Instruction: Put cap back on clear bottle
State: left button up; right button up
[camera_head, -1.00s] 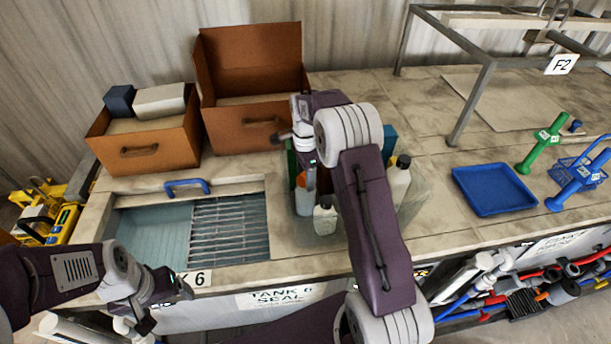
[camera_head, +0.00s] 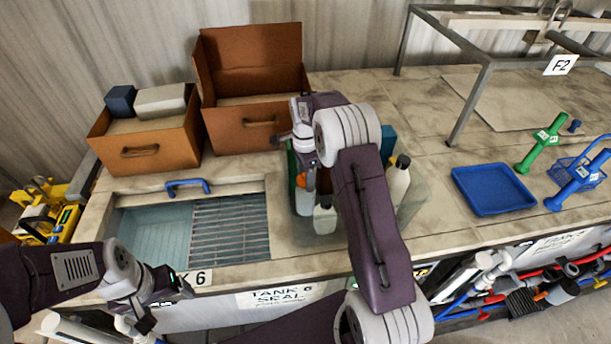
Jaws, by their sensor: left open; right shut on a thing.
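Several bottles stand close together in a see-through bin (camera_head: 420,205) on the bench. A pale bottle with a dark top (camera_head: 325,217) is at its front. A bluish bottle with orange near its top (camera_head: 304,201) is beside it, and a whitish bottle with a black cap (camera_head: 398,184) is at the right. I cannot tell which one is the clear bottle. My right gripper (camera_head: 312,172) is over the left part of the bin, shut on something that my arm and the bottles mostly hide. My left gripper (camera_head: 160,308) is open, low at the tank's front edge. No loose cap is distinguishable.
A tank with a grating (camera_head: 228,232) and blue handle (camera_head: 187,187) lies left of the bin. Brown boxes (camera_head: 150,150) stand behind. A blue tray (camera_head: 492,189) and green tool (camera_head: 541,143) are at right. Bench between bin and tray is clear.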

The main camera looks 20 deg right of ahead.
dwell(0.6)
jog(key=o, duration=2)
jog(key=shift+r, duration=0.1)
notch_tip(320, 180, up, 5)
jog(key=p, duration=0.4)
jog(key=shift+p, duration=0.4)
jog(key=shift+r+p, duration=0.3)
jog(key=shift+r, duration=0.6)
grip_shut()
jog(key=shift+f, duration=0.15)
